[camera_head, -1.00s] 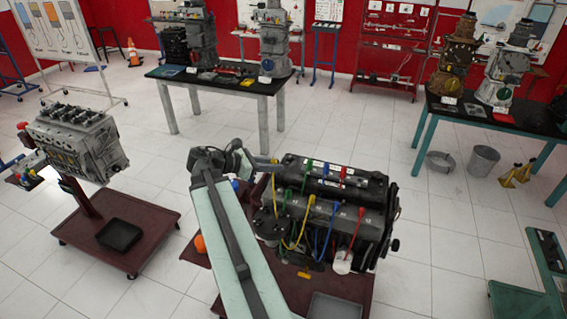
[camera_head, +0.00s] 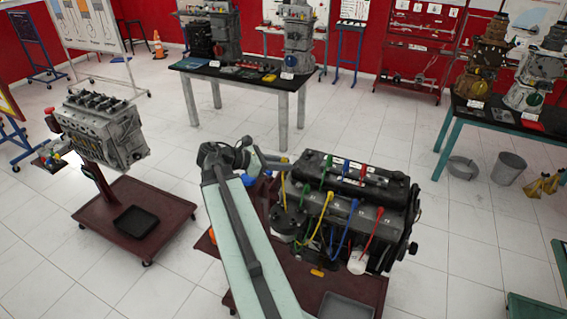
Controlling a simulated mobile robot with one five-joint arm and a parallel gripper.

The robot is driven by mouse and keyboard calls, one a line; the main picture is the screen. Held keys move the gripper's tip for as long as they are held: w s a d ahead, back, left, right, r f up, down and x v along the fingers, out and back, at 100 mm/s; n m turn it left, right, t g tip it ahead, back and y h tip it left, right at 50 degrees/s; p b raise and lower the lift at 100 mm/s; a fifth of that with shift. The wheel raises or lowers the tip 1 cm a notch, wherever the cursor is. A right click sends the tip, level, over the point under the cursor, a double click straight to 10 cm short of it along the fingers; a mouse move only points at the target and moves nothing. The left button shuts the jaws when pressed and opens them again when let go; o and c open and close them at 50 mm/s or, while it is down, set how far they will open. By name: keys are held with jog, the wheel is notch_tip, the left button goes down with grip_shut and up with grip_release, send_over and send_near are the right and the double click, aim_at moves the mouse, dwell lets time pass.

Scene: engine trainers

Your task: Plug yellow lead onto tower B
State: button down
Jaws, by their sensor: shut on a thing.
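The engine (camera_head: 392,193) stands on a dark red stand right of my arm, with green, yellow, blue and red leads on it. My gripper (camera_head: 282,163) is at the engine's upper left corner, shut on a small yellow piece (camera_head: 284,160), which looks like an end of the yellow lead. Another yellow end (camera_head: 329,197) stands on the near side of the engine, between a green lead (camera_head: 303,191) and a blue lead (camera_head: 353,206). The yellow wire curves down from it to the left. Tower letters are too small to read. My arm hides part of the engine's left side.
A second engine (camera_head: 105,130) stands on a red wheeled stand (camera_head: 150,237) at the left. A dark-topped table (camera_head: 240,80) with engine parts is behind. A bucket (camera_head: 508,167) and yellow stands (camera_head: 541,186) are at the right. White floor is clear between them.

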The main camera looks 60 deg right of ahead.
notch_tip(320, 180, down, 8)
jog(key=b, duration=0.7)
jog(key=shift+b, duration=0.5)
dwell(0.5)
jog(key=shift+f, duration=0.1)
jog(key=shift+f+b, duration=2.7)
jog(key=shift+b, duration=0.1)
jog(key=shift+f+b, duration=0.85)
jog(key=shift+r, duration=0.1)
notch_tip(320, 180, up, 7)
jog(key=p, duration=0.7)
dwell(0.3)
